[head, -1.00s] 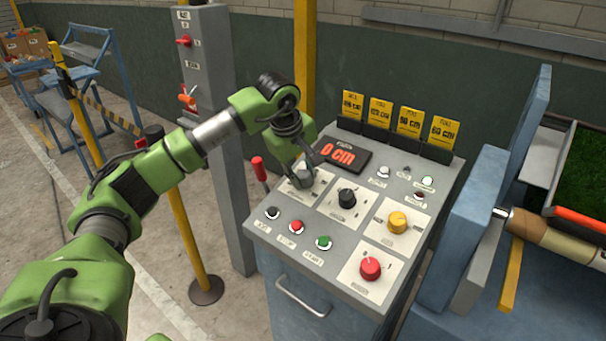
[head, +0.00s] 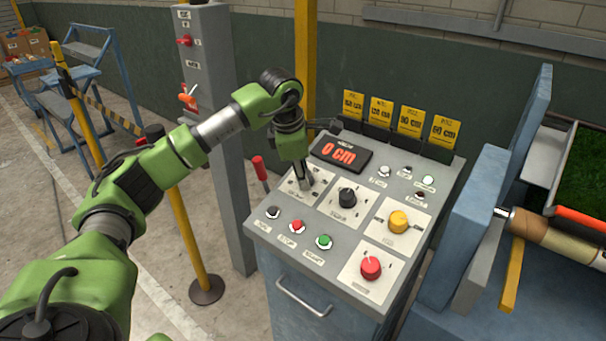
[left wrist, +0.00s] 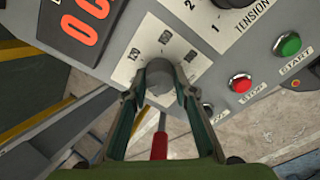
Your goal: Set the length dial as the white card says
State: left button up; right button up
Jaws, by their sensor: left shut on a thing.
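The grey length dial (left wrist: 160,70) sits on a white plate (left wrist: 187,50) with printed marks, of which one reads 120, at the control panel's far left corner. My left gripper (head: 305,183) is shut on this dial. In the left wrist view its two fingers (left wrist: 160,92) stand on either side of the dial. In the head view the fingers mostly hide the dial. I cannot pick out the white card. My right gripper is not in view.
A black tension dial (head: 347,197), a yellow knob (head: 398,221) and a red knob (head: 370,268) are close by. Stop (head: 297,227) and start (head: 324,242) buttons are at the front. Several yellow cards (head: 409,119) stand behind. A grey post (head: 222,130) rises left of the panel.

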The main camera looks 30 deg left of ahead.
pick_arm(q)
jog(key=n, duration=1.2)
jog(key=shift+s+d+f+h, duration=0.1)
jog(key=shift+d+h, duration=0.05)
jog(key=shift+h, duration=0.15)
jog(key=shift+n, duration=0.3)
jog(key=o, duration=1.1)
jog(key=v, duration=1.2)
